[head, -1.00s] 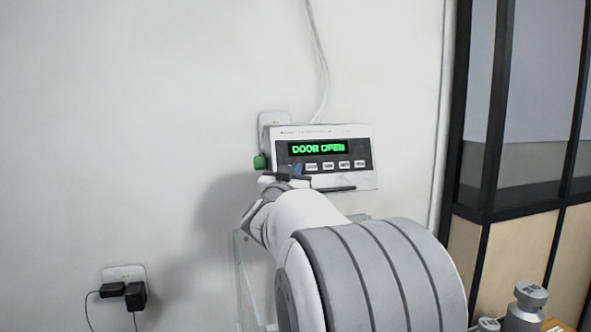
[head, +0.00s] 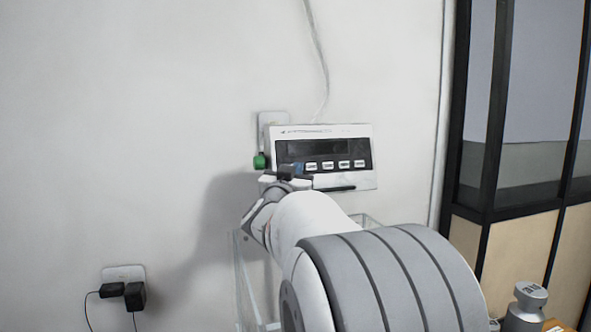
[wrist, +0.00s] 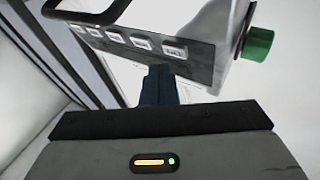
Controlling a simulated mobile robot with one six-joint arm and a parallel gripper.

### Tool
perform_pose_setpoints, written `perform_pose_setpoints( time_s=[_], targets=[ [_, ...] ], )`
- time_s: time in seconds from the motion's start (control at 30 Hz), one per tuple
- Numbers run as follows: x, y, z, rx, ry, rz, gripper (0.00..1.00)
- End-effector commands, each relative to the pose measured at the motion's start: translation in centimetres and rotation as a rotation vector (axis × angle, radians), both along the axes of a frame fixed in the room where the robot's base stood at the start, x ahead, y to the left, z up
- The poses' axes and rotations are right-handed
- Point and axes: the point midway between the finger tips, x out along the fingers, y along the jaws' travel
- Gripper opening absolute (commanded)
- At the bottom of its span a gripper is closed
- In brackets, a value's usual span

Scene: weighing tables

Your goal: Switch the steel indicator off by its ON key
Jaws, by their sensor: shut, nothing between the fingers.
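The steel indicator (head: 360,180) is mounted on the wall, with a dark display (head: 317,147) that shows no lit text. A row of pale keys (head: 328,165) runs below the display; the wrist view also shows the keys (wrist: 143,43). Key labels are too small to read. My gripper (head: 297,169) is shut and empty in front of the panel's lower left, by the leftmost keys. In the wrist view its dark blue fingertips (wrist: 158,70) are close to the end of the key row nearest the green part. I cannot tell whether they touch the panel.
A green knob or plug (head: 260,161) sits at the indicator's left side. A cable (head: 322,75) runs up the wall. A clear-walled case (head: 240,285) stands below, partly behind my arm. A metal weight (head: 527,305) is at lower right.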

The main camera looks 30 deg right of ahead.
Motion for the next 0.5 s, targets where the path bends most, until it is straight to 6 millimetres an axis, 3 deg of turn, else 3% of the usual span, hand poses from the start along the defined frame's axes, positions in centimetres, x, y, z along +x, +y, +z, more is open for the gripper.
perform_pose_setpoints(
  time_s=[0.23, 0.5],
  targets=[
    [-0.3, 0.1, 0.1, 0.0, -0.001, 0.0, 0.0],
    [-2.7, 0.7, 0.9, 0.0, -0.003, 0.0, 0.0]
  ],
)
